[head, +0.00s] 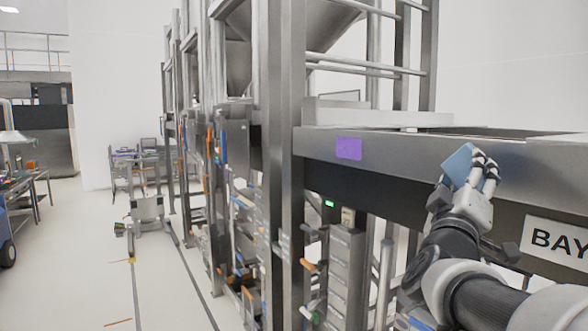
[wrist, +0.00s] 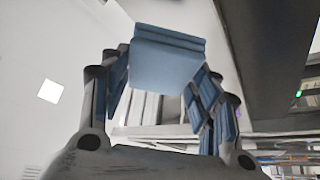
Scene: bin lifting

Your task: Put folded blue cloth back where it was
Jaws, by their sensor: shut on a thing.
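The folded blue cloth (head: 458,164) is at the tip of my gripper (head: 478,168), in front of the grey steel beam (head: 420,150) in the head view. In the wrist view the cloth (wrist: 168,62) is a flat, layered block across the top middle, between the two fingers, which have blue pads. My gripper is shut on it. Whether the cloth touches the beam cannot be told. A purple patch (head: 349,148) is on the beam's face, left of the cloth.
A tall steel frame (head: 285,180) stands left of the beam. A white BAY sign (head: 558,243) is below the beam at right. Grey cabinets (head: 345,275) with orange handles stand below. Open floor (head: 90,250) lies at left, with a cart (head: 148,210) farther back.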

